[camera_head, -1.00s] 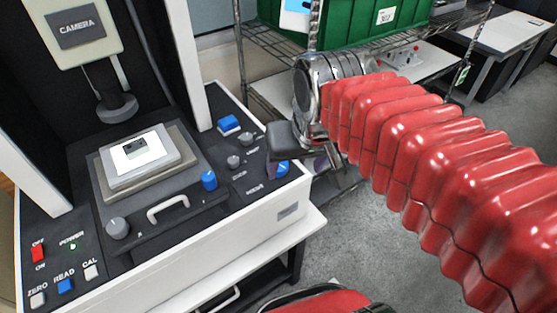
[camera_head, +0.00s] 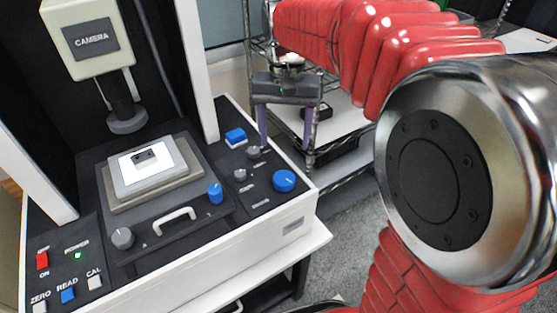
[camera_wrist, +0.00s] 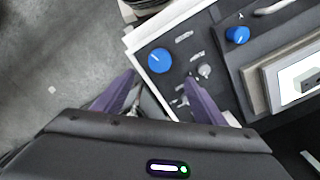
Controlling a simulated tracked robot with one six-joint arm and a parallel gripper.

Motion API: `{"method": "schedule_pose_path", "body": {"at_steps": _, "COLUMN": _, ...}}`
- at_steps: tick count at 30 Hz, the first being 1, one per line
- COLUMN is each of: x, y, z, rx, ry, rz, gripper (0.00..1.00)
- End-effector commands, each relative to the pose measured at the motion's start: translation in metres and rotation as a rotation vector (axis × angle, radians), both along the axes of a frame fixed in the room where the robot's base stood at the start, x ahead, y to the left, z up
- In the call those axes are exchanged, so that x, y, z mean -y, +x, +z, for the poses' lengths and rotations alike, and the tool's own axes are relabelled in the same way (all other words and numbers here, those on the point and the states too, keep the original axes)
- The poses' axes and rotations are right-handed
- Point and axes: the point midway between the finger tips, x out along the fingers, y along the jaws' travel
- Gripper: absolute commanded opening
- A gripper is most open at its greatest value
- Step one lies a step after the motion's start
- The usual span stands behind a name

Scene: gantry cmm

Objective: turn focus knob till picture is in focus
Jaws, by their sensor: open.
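The machine's front panel carries a large blue knob (camera_head: 284,180) at the right, with two small grey knobs (camera_head: 254,153) (camera_head: 240,174) beside it. Their labels are too small to read, so I cannot tell which is the focus knob. My gripper (camera_head: 286,144) is open and empty, fingers pointing down, near the panel's right back edge. In the wrist view, the blue knob (camera_wrist: 159,60) shows just beyond the open purple fingers (camera_wrist: 160,76), and a grey knob (camera_wrist: 204,71) is near the right finger. A camera head (camera_head: 90,38) hangs over the stage. No focus picture is in view.
The stage (camera_head: 160,197) holds a light plate with a small part (camera_head: 146,157). A blue stage knob (camera_head: 215,192), grey knob (camera_head: 122,238) and handle (camera_head: 176,217) stand at its front. A white upright (camera_head: 192,70) rises left of my gripper. A wire shelf (camera_head: 345,150) stands behind.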

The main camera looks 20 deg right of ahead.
Motion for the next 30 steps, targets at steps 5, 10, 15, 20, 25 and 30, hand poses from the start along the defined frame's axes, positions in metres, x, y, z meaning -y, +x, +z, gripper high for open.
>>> {"method": "schedule_pose_path", "body": {"at_steps": 5, "x": 0.000, "y": 0.001, "z": 0.000, "rx": -0.001, "ry": -0.001, "rz": -0.002, "gripper": 0.65}}
{"method": "schedule_pose_path", "body": {"at_steps": 10, "x": 0.000, "y": 0.001, "z": 0.000, "rx": -0.001, "ry": 0.000, "rz": -0.001, "gripper": 0.65}}
{"method": "schedule_pose_path", "body": {"at_steps": 15, "x": 0.000, "y": 0.001, "z": -0.008, "rx": -0.002, "ry": 0.000, "rz": -0.001, "gripper": 0.65}}
{"method": "schedule_pose_path", "body": {"at_steps": 20, "x": 0.000, "y": 0.000, "z": -0.026, "rx": -0.004, "ry": 0.000, "rz": -0.001, "gripper": 0.65}}
{"method": "schedule_pose_path", "body": {"at_steps": 25, "x": 0.000, "y": 0.000, "z": -0.051, "rx": -0.004, "ry": 0.000, "rz": 0.000, "gripper": 0.65}}
{"method": "schedule_pose_path", "body": {"at_steps": 30, "x": 0.000, "y": 0.000, "z": -0.078, "rx": -0.004, "ry": 0.000, "rz": 0.000, "gripper": 0.65}}
